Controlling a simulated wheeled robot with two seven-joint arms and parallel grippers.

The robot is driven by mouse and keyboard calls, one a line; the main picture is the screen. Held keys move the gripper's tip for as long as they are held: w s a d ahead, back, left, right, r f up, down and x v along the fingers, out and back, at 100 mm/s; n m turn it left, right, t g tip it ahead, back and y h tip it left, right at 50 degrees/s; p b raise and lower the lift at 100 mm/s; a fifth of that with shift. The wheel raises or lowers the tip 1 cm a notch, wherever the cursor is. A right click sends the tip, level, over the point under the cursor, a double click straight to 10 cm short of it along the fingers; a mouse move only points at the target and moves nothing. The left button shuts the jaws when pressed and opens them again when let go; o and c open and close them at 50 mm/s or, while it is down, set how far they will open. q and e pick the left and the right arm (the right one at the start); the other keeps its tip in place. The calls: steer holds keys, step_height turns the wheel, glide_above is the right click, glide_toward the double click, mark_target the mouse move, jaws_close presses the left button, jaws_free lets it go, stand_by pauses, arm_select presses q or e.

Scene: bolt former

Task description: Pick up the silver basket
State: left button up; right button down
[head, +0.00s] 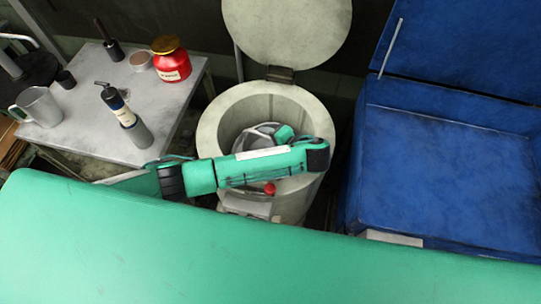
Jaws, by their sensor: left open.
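A silver basket (247,141) shows partly as a grey rounded shape inside the open pale round drum (215,138). My green left arm reaches in from the left across the drum's front and bends back over the opening. My left gripper (270,138) is at the end of this arm, inside the drum mouth close to the basket. It is open. The forearm and wrist hide the basket's lower and right parts. I cannot tell whether the fingers touch it. My right gripper is not in view.
The drum's round lid (287,28) stands open behind it. A large blue box (445,170) stands close on the right.

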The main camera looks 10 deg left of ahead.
arm_select(q)
steer(key=p+x, duration=0.2)
steer(key=x, duration=0.6)
steer(key=shift+s+a, duration=0.15)
steer(key=shift+a, duration=0.15)
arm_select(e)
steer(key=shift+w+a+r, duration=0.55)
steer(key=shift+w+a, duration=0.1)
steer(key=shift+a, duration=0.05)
arm_select(q)
steer(key=shift+r, duration=0.1)
steer(key=shift+c, duration=1.1)
steer(key=c, duration=0.7)
jaws_close()
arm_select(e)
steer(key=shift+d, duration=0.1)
